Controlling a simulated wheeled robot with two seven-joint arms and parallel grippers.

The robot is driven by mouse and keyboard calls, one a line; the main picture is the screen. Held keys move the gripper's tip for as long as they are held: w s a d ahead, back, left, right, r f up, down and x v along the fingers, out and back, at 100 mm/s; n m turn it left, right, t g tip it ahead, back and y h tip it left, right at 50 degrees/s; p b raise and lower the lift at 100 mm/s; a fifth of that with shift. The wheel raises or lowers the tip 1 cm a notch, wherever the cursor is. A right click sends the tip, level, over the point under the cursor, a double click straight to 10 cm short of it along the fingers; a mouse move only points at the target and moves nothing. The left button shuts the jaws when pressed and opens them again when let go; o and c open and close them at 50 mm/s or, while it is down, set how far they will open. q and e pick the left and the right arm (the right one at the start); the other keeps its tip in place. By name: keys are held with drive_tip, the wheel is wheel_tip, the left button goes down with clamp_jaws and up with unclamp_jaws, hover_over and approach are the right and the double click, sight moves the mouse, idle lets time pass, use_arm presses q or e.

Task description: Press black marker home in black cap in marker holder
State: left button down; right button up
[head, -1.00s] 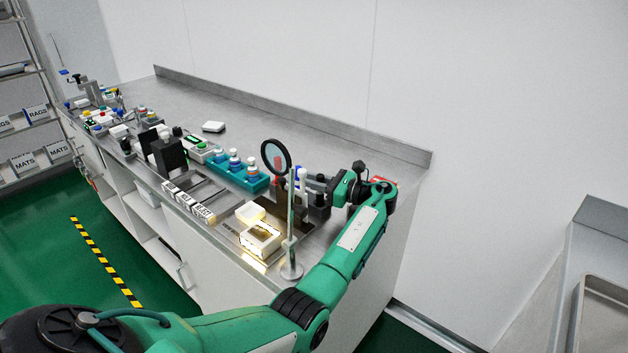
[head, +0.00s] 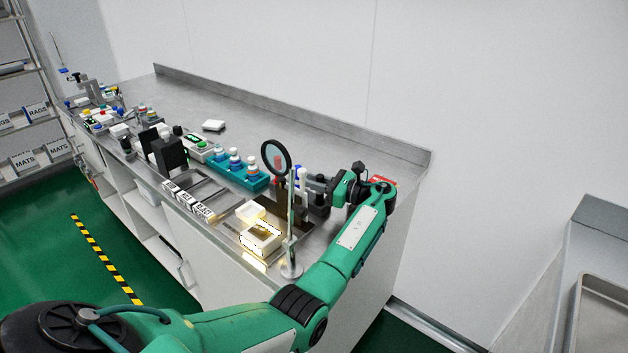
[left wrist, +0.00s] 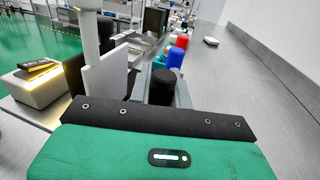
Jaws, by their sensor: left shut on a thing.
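My left gripper (head: 318,184) is at the right end of the bench, low over a dark block that seems to be the marker holder (head: 319,208). In the left wrist view, a black round-topped cylinder, seemingly the black marker (left wrist: 163,84), stands between the grey fingers of my left gripper (left wrist: 164,97), which is shut on it. Its lower part and the black cap are hidden, so I cannot tell how deep it sits. A blue top (left wrist: 175,56) and a red top (left wrist: 182,42) stand just beyond the fingers. My right gripper is not in view.
A magnifier on a stand (head: 276,157) rises in front of the gripper. A lit white box (head: 261,238) is near the front edge.

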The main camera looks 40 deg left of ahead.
use_arm(q)
drive_tip(key=shift+f, duration=0.25)
idle(0.8)
drive_tip(key=c, duration=1.2)
unclamp_jaws()
